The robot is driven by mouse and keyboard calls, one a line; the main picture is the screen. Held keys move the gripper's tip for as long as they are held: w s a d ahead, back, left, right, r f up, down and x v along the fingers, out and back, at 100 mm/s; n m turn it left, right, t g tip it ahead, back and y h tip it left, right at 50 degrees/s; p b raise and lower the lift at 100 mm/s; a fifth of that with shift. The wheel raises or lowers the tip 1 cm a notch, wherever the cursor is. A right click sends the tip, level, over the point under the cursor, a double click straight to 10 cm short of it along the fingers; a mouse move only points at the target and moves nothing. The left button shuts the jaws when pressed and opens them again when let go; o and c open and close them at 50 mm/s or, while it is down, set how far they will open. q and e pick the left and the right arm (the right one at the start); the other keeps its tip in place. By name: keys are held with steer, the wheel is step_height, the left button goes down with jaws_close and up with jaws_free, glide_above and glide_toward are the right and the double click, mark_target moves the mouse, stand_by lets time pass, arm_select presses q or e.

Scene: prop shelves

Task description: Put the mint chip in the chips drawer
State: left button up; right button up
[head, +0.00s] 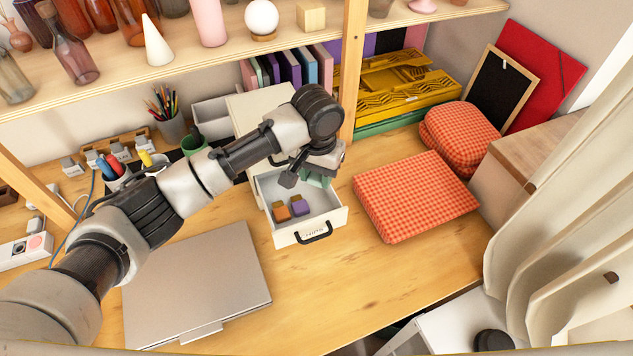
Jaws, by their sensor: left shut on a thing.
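The open white chips drawer (336,216) is pulled out of a small white cabinet on the desk, with a "CHIPS" label and a dark handle on its front. Inside it lie an orange chip (281,212) and a purple chip (300,207). My left gripper (304,180) is over the back part of the drawer, shut on the mint chip (319,178). The mint chip is partly hidden by the gripper; I cannot tell if it touches the drawer. My right gripper is not in view.
A closed grey laptop (198,285) lies left of the drawer. A red checked cushion (413,196) lies right of it, with more cushions (458,130) behind. A wooden shelf (250,52) with bottles and props runs above. The desk front is clear.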

mark_target(317, 177)
arm_select(q)
steer(key=shift+f+p, duration=0.3)
steer(key=shift+f, duration=1.55)
steer(key=shift+s+f, duration=0.1)
steer(key=shift+f, duration=0.05)
steer(key=shift+f, duration=0.15)
steer(key=o, duration=0.9)
steer(key=shift+a, duration=0.1)
steer(key=shift+r, duration=0.35)
step_height(317, 177, up, 12)
steer(key=shift+b, duration=0.65)
